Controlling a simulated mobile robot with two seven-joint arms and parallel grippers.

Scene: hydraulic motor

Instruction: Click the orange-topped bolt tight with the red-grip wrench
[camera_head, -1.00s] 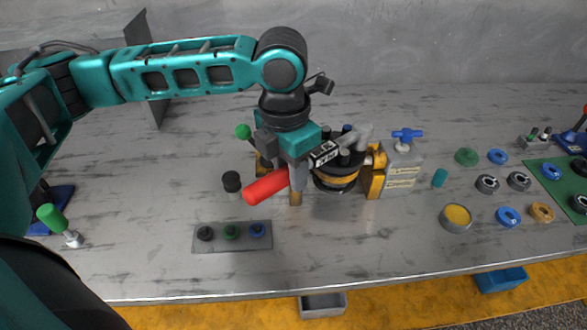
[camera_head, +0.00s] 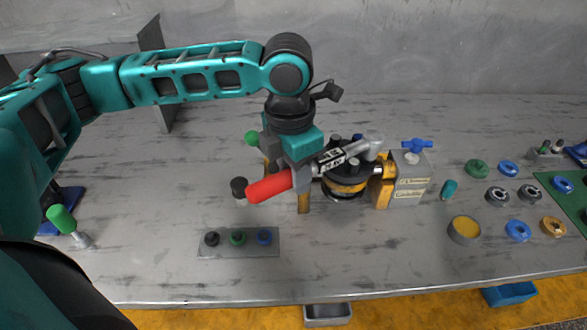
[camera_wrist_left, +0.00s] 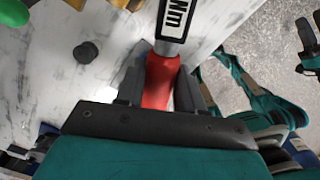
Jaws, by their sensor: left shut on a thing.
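The wrench has a red grip (camera_head: 268,187), a black-and-white label band and a grey head (camera_head: 370,147). My left gripper (camera_head: 300,178) is shut on the wrench near the inner end of the grip. The wrench slants up to the right across the top of the black and yellow hydraulic motor (camera_head: 345,187). In the left wrist view the red grip (camera_wrist_left: 161,82) sits between the fingers, with lettering on the shaft beyond. I cannot make out the orange-topped bolt or tell whether the wrench head touches it. My right gripper is not in view.
A grey block with a blue valve handle (camera_head: 416,147) adjoins the motor at right. A plate with three knobs (camera_head: 238,251) lies in front. A black cylinder (camera_head: 239,186) stands left of the grip. Several rings and a yellow-filled cup (camera_head: 464,230) lie at right.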

